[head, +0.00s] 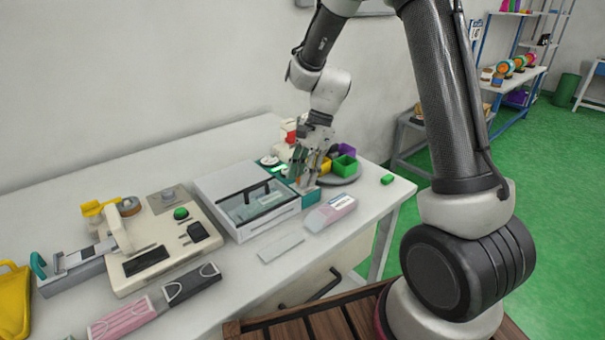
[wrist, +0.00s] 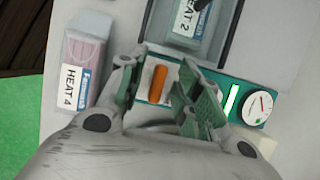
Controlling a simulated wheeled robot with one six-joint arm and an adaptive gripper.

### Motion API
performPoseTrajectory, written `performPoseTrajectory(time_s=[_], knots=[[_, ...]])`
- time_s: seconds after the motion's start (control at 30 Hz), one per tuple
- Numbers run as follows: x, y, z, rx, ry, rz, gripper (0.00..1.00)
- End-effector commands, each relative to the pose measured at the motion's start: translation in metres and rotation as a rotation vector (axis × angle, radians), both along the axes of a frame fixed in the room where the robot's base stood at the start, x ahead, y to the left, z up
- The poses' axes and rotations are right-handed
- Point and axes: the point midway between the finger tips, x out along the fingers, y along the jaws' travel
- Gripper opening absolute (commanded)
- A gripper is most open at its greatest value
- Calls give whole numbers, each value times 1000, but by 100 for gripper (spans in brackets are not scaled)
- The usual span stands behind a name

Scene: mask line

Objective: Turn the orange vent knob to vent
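The orange vent knob (wrist: 158,84) shows in the wrist view as a short bar on a pale plate of the teal panel (wrist: 217,84). My gripper (wrist: 153,82) is above the panel with its two fingers apart, one on each side of the knob. I cannot tell whether either finger touches it. In the head view my gripper (head: 303,170) reaches down over the teal unit (head: 305,196), and the knob is hidden there. A round white dial gauge (wrist: 257,107) and a lit green strip (wrist: 231,100) sit right of the fingers.
A box labelled HEAT 4 (wrist: 82,58) lies close to the left finger. The white clear-lidded unit (head: 247,199) stands beside the teal unit. Coloured bins (head: 344,164) stand behind my gripper, and a green block (head: 388,179) lies near the table's right edge.

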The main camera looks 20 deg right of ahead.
Motion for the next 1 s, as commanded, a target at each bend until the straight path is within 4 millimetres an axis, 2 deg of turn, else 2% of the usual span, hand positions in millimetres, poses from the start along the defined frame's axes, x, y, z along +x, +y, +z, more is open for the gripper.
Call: performPoseTrajectory(time_s=[0.03, 0.17, 0.2, 0.67, 1.0], knots=[[0, 0, 0, 0, 0, 0, 27], [0, 0, 0, 0, 0, 0, 3], [0, 0, 0, 0, 0, 0, 0], [-1, 0, -1, 0, 3, 41, 0], [-2, 0, -2, 0, 4, 270, 0]])
